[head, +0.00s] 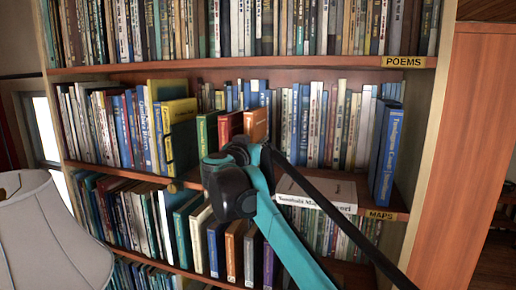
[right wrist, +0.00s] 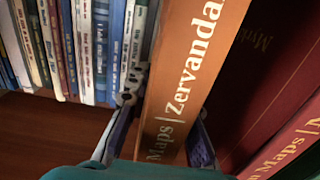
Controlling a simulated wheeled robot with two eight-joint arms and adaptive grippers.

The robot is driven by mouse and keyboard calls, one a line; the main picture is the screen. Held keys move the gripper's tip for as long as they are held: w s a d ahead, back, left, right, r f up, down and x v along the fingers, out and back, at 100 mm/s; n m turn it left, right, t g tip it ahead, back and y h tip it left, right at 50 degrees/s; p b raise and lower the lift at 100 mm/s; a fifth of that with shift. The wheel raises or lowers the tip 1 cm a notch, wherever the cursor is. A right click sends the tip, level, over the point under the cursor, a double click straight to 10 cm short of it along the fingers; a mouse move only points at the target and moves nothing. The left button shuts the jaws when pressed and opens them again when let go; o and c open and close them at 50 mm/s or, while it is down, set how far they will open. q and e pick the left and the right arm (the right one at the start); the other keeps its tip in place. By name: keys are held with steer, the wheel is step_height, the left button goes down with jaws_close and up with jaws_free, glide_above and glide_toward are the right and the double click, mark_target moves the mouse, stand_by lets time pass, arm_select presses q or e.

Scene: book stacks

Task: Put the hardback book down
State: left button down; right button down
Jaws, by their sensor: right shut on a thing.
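The orange hardback book (head: 257,123) stands upright on the middle shelf level, with "Maps | Zervanda" on its spine. In the right wrist view the book (right wrist: 190,60) fills the middle of the picture. My right gripper (right wrist: 165,130) is shut on it, one finger on each side of the spine. In the head view my right arm hides the book's lower part and the fingers, so I cannot tell whether the book touches the shelf board. My left gripper is not in view.
A red book (head: 229,124) and a green book (head: 207,132) stand left of the orange one. A white book (head: 316,191) lies flat at right on the MAPS shelf (head: 385,211). Bare board (right wrist: 45,125) shows left of the held book. A lampshade (head: 50,235) stands at front left.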

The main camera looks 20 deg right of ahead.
steer(key=shift+s+a+f, duration=0.1)
steer(key=shift+s+f, duration=0.1)
steer(key=shift+f, duration=0.25)
steer(key=shift+s+a, duration=0.2)
steer(key=shift+s, duration=0.1)
steer(key=shift+w+d+f, duration=0.15)
steer(key=shift+w, duration=0.05)
steer(key=c, duration=1.3)
jaws_free()
steer(key=shift+f, duration=0.1)
steer(key=shift+c, duration=0.2)
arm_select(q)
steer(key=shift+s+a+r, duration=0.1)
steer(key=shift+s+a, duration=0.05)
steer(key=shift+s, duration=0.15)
arm_select(e)
steer(key=shift+s, duration=0.1)
arm_select(q)
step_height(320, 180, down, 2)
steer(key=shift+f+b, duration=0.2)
steer(key=shift+b, duration=1.05)
arm_select(e)
steer(key=v, duration=1.2)
